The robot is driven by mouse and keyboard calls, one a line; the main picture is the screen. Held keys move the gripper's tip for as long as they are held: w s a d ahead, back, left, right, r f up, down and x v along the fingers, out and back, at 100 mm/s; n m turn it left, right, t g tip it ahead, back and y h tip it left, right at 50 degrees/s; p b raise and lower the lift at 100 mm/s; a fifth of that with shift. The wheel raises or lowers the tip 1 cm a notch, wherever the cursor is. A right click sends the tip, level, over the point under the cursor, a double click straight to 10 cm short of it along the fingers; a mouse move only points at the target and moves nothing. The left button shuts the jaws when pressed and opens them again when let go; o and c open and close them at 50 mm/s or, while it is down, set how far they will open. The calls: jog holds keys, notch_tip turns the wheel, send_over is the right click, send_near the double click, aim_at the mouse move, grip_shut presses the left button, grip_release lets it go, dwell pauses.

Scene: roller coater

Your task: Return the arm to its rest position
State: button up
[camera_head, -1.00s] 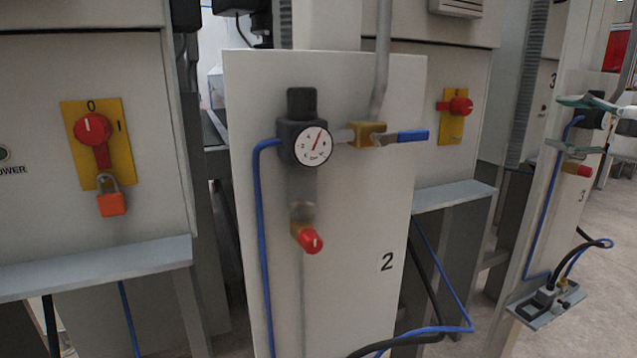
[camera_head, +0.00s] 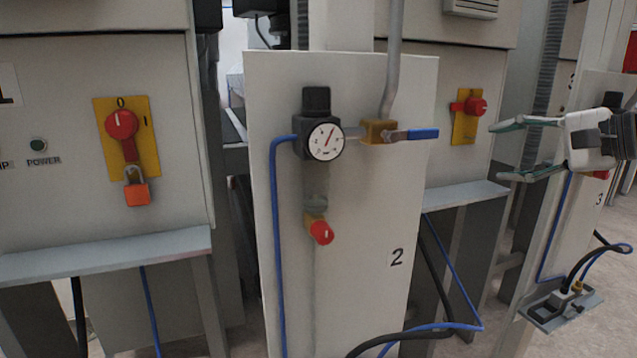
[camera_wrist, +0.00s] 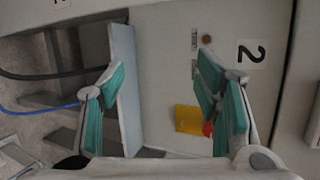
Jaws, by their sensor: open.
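My gripper (camera_head: 512,150) is at the right of the head view, its two green-padded fingers spread apart and pointing left. Nothing is between the fingers. In the wrist view the gripper (camera_wrist: 160,95) is also open and empty, with a finger on each side. Behind the fingers in that view are a grey cabinet face and a yellow plate (camera_wrist: 188,120) with a red knob, partly hidden by the right finger. The fingers look apart from the panels around them.
Panel 2 (camera_head: 350,290) stands mid-view with a gauge (camera_head: 325,142), a blue-handled valve (camera_head: 415,134) and a red knob (camera_head: 321,232). At left, a red switch (camera_head: 122,126) carries an orange padlock (camera_head: 137,192). Grey ledges (camera_head: 100,255) jut out. A socket plate (camera_head: 562,308) is at lower right.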

jog(key=s+a+f+n+g+h, duration=0.1)
jog(key=s+a+f+n+g, duration=0.25)
jog(key=s+a, duration=0.4)
jog(key=s+a+f+n+g, duration=0.2)
jog(key=s+a+f+g, duration=0.15)
jog(key=s+a, duration=0.45)
jog(key=s+d+f+n+g+h, duration=0.1)
jog(key=s+f+n+g+h, duration=0.25)
jog(key=s, duration=0.65)
jog(key=s+d+f+n+t+h, duration=0.1)
jog(key=s+d+f+n+h, duration=0.2)
jog(key=s+f, duration=0.55)
notch_tip(320, 180, up, 21)
jog(key=s+a+t+h+p, duration=0.1)
jog(key=t+p, duration=0.1)
jog(key=p, duration=1.6)
jog(key=shift+s+a+t, duration=0.25)
jog(key=shift+a+t, duration=0.1)
jog(key=shift+a, duration=0.05)
